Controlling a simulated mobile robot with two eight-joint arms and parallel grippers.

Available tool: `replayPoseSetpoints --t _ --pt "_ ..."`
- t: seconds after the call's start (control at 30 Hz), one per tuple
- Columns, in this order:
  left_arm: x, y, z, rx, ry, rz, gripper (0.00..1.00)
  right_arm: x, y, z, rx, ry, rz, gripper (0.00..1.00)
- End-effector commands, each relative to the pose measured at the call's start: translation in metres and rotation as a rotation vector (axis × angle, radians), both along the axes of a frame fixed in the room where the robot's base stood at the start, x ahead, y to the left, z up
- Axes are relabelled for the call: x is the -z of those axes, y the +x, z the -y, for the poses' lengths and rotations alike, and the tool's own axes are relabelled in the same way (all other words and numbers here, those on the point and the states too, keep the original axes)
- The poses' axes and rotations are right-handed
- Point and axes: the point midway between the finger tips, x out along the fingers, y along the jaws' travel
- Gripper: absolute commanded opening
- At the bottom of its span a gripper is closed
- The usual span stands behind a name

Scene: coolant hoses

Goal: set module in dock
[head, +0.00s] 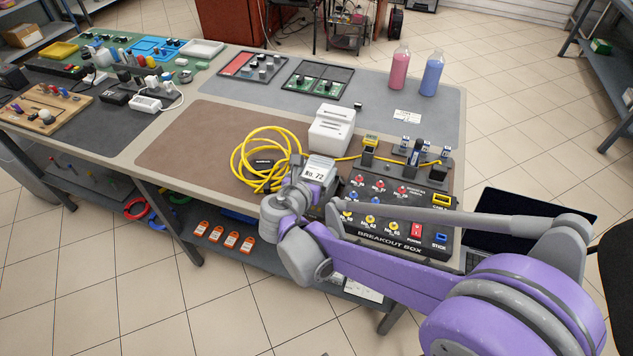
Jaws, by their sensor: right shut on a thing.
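A white module (320,164) with a label reading "No. 72" is at the front middle of the table. My right gripper (312,184) is shut on it, and the purple and grey wrist hides its lower part. A white stepped block (332,128), which looks like the dock, stands on the brown mat just behind the module. In the picture the module's top lies just below the block's front. I cannot tell whether they touch. My left gripper is not in view.
A coiled yellow cable (245,165) lies left of my gripper. A black breakout box (395,215) with connectors stands to the right, partly behind my arm. Pink (399,72) and blue (432,75) bottles stand at the back right. The brown mat (190,140) is clear at left.

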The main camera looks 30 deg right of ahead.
Motion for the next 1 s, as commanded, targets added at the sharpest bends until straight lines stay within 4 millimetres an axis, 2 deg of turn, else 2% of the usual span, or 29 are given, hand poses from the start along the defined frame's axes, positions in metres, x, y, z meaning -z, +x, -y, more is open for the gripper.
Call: replayPoseSetpoints --t 0.3,0.8,0.83,0.9,1.0 --pt "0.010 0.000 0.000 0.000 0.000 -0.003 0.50 0.037 0.000 0.000 0.000 -0.001 0.000 0.00" --pt "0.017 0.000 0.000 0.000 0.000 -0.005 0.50 0.045 0.000 0.000 0.000 -0.001 0.000 0.00" --pt "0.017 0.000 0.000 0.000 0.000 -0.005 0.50 0.045 0.000 0.000 0.000 0.000 0.000 0.86" --pt "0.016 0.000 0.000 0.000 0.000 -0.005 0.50 0.044 0.000 0.000 0.000 0.000 0.000 0.99" --pt "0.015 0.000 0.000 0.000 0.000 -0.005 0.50 0.044 0.000 0.000 0.000 0.000 0.000 1.00"
